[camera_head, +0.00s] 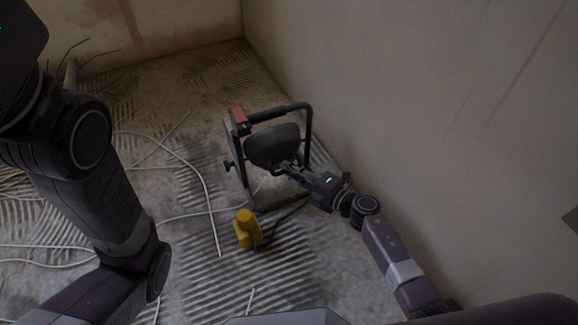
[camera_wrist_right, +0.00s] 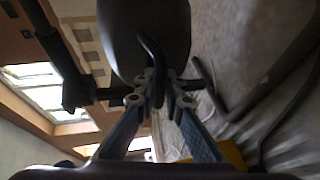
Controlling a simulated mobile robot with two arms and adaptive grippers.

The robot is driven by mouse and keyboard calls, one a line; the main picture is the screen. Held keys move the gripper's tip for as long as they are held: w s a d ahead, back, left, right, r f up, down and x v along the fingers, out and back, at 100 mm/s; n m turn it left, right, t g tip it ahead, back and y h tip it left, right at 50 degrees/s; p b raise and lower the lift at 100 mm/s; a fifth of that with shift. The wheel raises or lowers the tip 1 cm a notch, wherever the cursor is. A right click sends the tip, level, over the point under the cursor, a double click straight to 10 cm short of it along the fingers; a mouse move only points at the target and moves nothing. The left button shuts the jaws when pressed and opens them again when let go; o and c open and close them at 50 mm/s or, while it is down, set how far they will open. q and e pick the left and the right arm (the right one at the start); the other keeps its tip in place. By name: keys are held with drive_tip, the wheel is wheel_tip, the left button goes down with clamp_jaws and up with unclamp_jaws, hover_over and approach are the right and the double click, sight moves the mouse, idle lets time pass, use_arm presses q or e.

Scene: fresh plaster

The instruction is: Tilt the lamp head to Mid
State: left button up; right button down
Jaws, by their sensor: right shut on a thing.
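The work lamp stands on the floor close to the right-hand wall. Its dark rounded lamp head (camera_head: 272,146) hangs in a black tubular frame (camera_head: 309,128). My right gripper (camera_head: 291,170) reaches the lower right of the head. In the right wrist view, its fingers (camera_wrist_right: 160,88) are shut on a thin dark bent handle (camera_wrist_right: 151,48) in front of the lamp head (camera_wrist_right: 172,25). The head's front face is hard to make out, and I see no readable tilt marking. My left arm crosses the left of the head view; its gripper is out of the picture.
A yellow object (camera_head: 244,229) sits on the ridged floor in front of the lamp, with a dark cable beside it. Pale loose cables (camera_head: 205,185) lie across the floor at left. The plaster wall (camera_head: 400,110) rises close behind the lamp.

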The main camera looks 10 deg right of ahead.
drive_tip(key=shift+f+b, duration=0.35)
drive_tip(key=shift+f, duration=0.65)
drive_tip(key=c, duration=2)
unclamp_jaws()
drive_tip(key=shift+r, duration=0.1)
drive_tip(key=shift+d, duration=0.1)
drive_tip(key=v, duration=1.1)
drive_tip(key=shift+s+d, duration=0.25)
drive_tip(key=shift+s, duration=0.05)
